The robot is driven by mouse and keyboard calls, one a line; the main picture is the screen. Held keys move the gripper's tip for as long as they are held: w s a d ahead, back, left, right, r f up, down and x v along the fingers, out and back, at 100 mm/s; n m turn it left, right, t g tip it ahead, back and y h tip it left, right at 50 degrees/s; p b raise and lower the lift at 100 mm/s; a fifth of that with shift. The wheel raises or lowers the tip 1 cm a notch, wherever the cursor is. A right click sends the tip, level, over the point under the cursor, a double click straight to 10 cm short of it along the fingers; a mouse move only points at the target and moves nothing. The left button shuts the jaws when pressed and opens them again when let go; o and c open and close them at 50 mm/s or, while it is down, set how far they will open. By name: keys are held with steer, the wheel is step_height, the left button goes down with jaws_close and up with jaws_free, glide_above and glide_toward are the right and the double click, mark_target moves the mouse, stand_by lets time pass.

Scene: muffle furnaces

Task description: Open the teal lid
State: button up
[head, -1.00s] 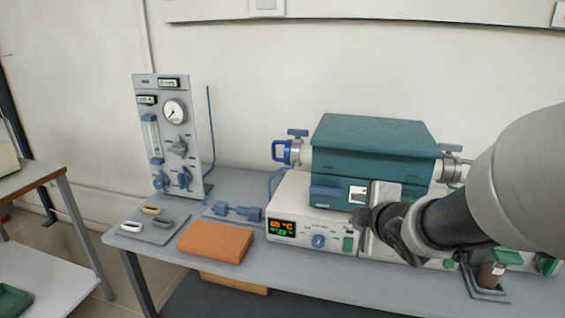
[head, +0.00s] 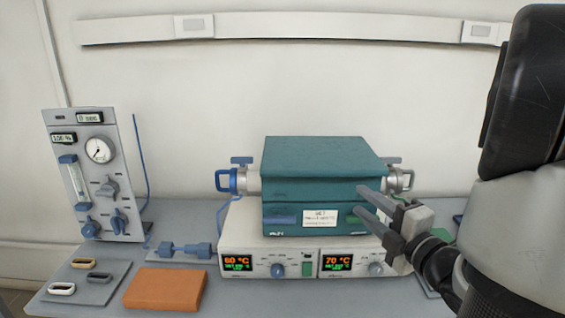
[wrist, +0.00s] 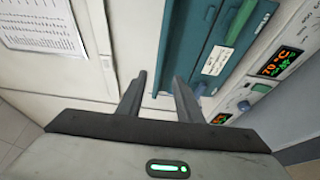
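The teal lid (head: 322,154) forms the upper half of a box furnace at the back of the bench and looks shut on the teal lower body (head: 348,224). A thin dark seam runs between them. The lower front carries a white label (head: 320,217) and a blue block (head: 281,219). My gripper (head: 360,202) is open and empty, its fingers apart in front of the furnace's right side. In the wrist view my gripper (wrist: 158,78) shows a clear gap between the fingers. The teal furnace front (wrist: 205,45) lies just beyond and right of them; contact cannot be told.
The white control base (head: 295,242) under the furnace has lit displays and knobs. A gas panel (head: 85,165) stands at left. An orange block (head: 166,289) and a grey tray (head: 88,284) with small boats lie front left. Metal end fittings (head: 398,180) stick out beside the furnace.

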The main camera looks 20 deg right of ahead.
mark_target(327, 174)
steer(key=w, duration=0.5)
steer(key=w+a+p, duration=0.1)
steer(key=w, duration=0.4)
steer(key=w+a+p, duration=0.1)
steer(key=w, duration=0.4)
steer(key=shift+w, duration=0.15)
steer(key=shift+c, duration=0.2)
jaws_close()
